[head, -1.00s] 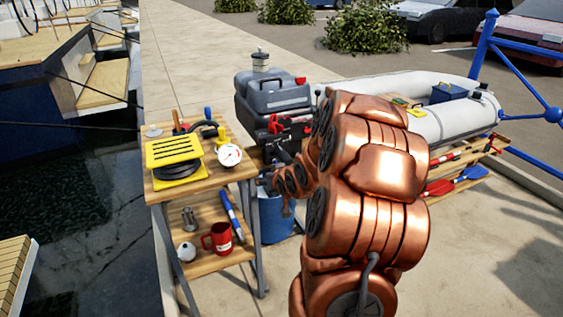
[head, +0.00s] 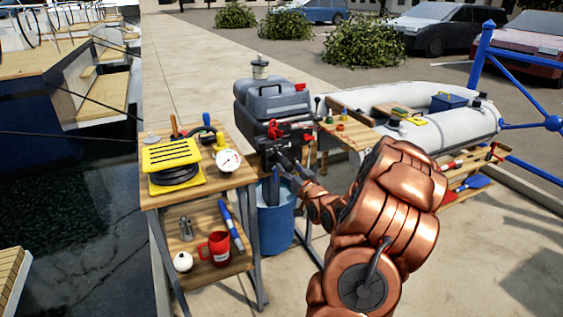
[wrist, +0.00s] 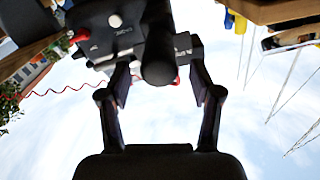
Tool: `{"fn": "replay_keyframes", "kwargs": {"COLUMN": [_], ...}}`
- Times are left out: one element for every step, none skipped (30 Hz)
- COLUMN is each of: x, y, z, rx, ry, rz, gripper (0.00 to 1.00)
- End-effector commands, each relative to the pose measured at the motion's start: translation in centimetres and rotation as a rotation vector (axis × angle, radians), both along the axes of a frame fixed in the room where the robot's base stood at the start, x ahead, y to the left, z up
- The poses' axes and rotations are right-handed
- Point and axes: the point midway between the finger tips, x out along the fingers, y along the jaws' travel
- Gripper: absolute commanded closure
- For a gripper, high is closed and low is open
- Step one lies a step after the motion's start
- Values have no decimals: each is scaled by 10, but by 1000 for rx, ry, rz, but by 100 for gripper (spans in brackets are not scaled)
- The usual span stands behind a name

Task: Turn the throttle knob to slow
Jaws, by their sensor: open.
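The grey and black outboard motor (head: 272,105) stands behind the wooden stand in the head view. My gripper (head: 286,160) is just below its front, at the end of my copper arm. In the wrist view the motor's dark front panel (wrist: 105,35) fills the upper left, with a white button and small lettering. A black round-ended grip (wrist: 158,62), which looks like the throttle knob, points toward the camera. My gripper (wrist: 158,85) is open, with one finger on either side of this grip. I cannot tell whether the fingers touch it, nor read any slow mark.
A blue bucket (head: 276,220) is under the motor. A grey inflatable boat (head: 440,115) lies behind my arm. A red coiled cord (wrist: 60,93) hangs in the wrist view.

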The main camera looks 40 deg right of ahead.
Motion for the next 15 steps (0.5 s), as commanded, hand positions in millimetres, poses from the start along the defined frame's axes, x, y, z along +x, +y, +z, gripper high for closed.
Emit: {"fn": "replay_keyframes", "kwargs": {"x": [6,10,15,19,23,27,31,34,38,42,45,48,50,52,55], "y": [-1,-3,-5,-6,-7,-9,-10,-11,-13,-14,-15,-17,-17,-18,-18], "z": [0,1,1,1,0,0,-1,-1,0,0,0,0,0,0,-1], "rx": [-1,-2,-2,-1,-1,0,0,0,0,-1,-2,-2,-1,-1,0], "ry": [0,0,0,-1,0,0,0,0,0,-1,0,1,0,1,2], "rz": [2,2,1,1,1,0,1,1,0,0,1,0,0,0,0], "gripper": [36,36,36,36,36,36,36,36,36,36,36,36,36,36,36]}}
